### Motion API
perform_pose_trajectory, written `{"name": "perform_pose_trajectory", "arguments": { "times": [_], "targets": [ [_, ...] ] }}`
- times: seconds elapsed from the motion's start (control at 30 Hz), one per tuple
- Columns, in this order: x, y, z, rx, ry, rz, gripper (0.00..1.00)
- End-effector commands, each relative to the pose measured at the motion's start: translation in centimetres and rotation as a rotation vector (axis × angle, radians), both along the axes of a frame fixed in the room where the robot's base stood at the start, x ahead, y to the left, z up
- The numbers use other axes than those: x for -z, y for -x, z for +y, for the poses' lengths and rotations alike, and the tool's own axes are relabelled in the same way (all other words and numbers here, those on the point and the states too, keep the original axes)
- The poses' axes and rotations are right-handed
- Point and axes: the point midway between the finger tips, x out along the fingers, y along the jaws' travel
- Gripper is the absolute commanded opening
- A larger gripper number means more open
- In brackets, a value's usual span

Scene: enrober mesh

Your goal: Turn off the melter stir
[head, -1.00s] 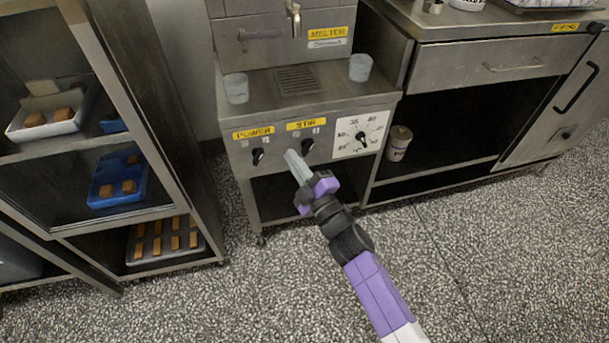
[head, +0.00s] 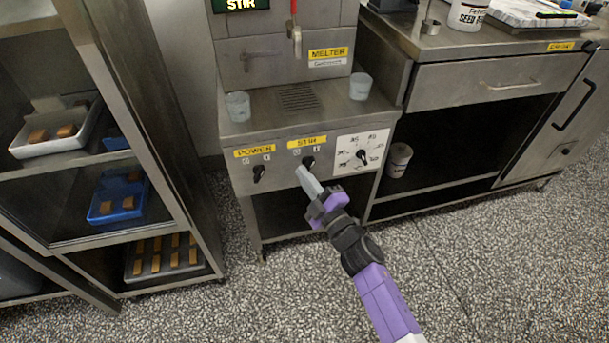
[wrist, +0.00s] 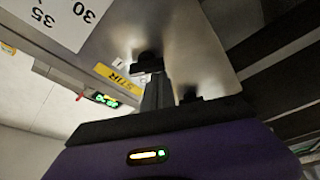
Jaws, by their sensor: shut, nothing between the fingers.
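The melter (head: 285,66) stands in the middle of the head view. Its front panel has a black stir knob (head: 308,162) under the yellow STIR label (head: 307,141). My gripper (head: 300,170) is shut and empty, its fingertips just below and left of that knob. In the wrist view the shut fingers (wrist: 157,92) point up at the stir knob (wrist: 148,62), close to or touching it; I cannot tell which. The STIR label shows there too (wrist: 118,80). A lit display reading STIR (head: 240,4) is at the top of the melter. The knob's exact pointing is unclear.
The power knob (head: 259,174) is left of the stir knob, and a temperature dial (head: 362,155) is right. Two cups (head: 238,106) (head: 360,86) stand on the ledge above. A shelf rack (head: 150,130) is at left, a steel counter (head: 480,60) at right.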

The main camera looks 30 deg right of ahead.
Motion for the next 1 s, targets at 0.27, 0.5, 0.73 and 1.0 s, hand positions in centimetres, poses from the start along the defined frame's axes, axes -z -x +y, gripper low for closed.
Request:
{"name": "perform_pose_trajectory", "arguments": {
  "times": [0.27,0.5,0.73,1.0],
  "targets": [
    [-0.04,-0.01,-0.02,0.0,0.048,0.014,0.0],
    [0.0,-0.01,-0.04,0.001,0.086,0.026,0.0],
    [0.05,-0.01,-0.1,0.002,0.13,0.039,0.0],
    [-0.03,0.01,-0.23,0.003,0.233,0.068,0.0]
  ]
}}
